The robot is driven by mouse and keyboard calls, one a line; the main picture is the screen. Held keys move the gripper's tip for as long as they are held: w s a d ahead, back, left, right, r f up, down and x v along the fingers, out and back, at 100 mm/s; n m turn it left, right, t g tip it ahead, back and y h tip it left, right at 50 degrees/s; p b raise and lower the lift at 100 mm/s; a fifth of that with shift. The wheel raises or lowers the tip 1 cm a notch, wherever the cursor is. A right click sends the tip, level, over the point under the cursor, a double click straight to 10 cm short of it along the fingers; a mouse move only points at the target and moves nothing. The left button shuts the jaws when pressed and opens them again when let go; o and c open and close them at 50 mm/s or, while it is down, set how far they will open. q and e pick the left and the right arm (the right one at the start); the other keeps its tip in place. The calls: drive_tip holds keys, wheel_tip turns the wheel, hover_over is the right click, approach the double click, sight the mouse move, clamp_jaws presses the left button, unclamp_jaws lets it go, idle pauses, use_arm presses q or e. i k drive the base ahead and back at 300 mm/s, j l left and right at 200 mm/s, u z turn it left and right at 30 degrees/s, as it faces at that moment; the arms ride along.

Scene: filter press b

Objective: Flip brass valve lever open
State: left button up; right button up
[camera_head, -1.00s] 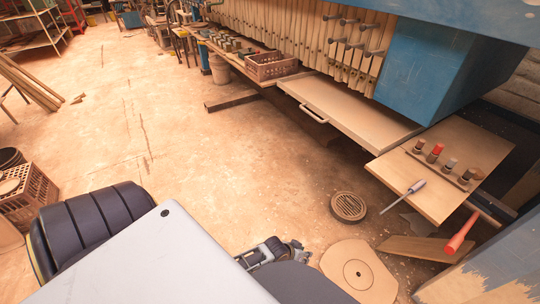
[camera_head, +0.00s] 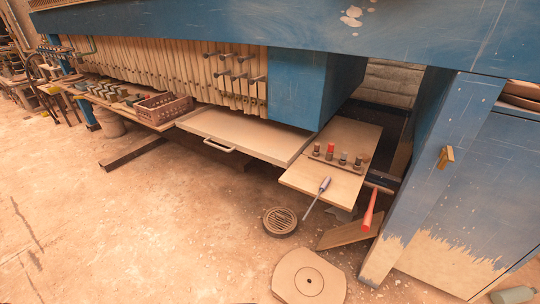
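No lever is plainly marked as the brass valve lever. A small brass-coloured piece (camera_head: 446,156) sticks out from the blue post at the right; I cannot tell whether it is a lever. Several small valve-like pieces with red and dark tops (camera_head: 330,151) stand in a row on a wooden board. A red handle (camera_head: 369,208) slants down beside the post. Neither of my grippers is in the head view.
The blue press frame (camera_head: 300,82) spans the back, with a pull-out tray (camera_head: 245,130) below. A screwdriver (camera_head: 317,195) overhangs the board's edge. A floor drain (camera_head: 280,221) and a round-holed plate (camera_head: 309,281) lie on the floor. The left floor is clear.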

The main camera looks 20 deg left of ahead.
sight(450, 150)
drive_tip(key=z, duration=0.9)
